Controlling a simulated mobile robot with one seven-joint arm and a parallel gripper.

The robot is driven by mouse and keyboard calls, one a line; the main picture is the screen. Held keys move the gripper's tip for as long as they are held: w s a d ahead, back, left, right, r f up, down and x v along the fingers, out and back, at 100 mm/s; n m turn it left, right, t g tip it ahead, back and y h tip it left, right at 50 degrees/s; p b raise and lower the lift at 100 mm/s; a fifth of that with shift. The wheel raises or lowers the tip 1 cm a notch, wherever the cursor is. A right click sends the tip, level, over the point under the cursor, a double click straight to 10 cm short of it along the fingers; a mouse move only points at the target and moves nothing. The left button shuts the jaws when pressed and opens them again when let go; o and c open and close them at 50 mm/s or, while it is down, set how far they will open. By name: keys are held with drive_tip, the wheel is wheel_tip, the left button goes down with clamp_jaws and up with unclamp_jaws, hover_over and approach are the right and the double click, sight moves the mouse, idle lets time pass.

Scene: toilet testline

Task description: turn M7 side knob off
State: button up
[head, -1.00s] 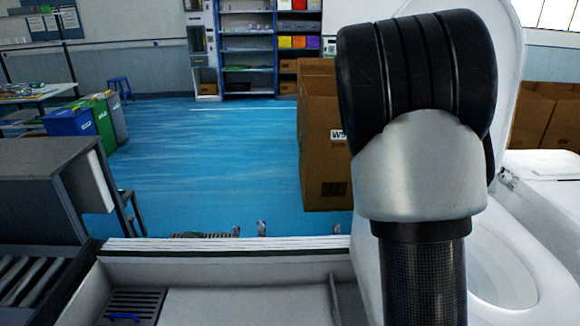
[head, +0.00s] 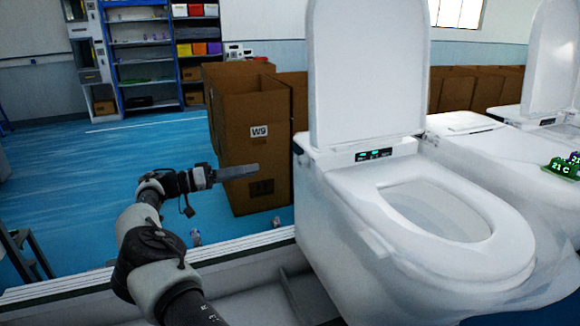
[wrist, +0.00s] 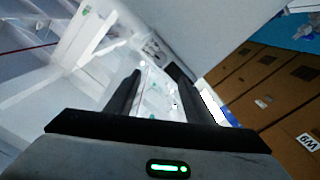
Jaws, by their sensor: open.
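A white toilet (head: 345,205) with raised lid stands in the middle of the head view; no M7 label is readable. A small knob-like part (head: 299,154) sits on its left side, near the lid hinge; its setting is too small to tell. My gripper (head: 256,170) is left of the toilet and a little below that part, pointing right and apart from it. In the wrist view my gripper (wrist: 155,74) is open, its two dark fingers spread with nothing clearly between them. Beyond them are blurred white surfaces, and I cannot pick out the knob there.
A cardboard box (head: 250,125) marked W9 stands behind my gripper. A pale ledge (head: 260,241) runs below my arm. Blue floor (head: 120,160) is open at left.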

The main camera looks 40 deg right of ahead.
sight(299, 162)
drive_tip(key=b+x, duration=0.1)
drive_tip(key=x, duration=1.4)
drive_tip(key=shift+s+d, duration=0.1)
drive_tip(key=shift+s, duration=0.05)
drive_tip(key=shift+c, duration=0.2)
drive_tip(key=shift+f, duration=0.1)
drive_tip(key=c, duration=1)
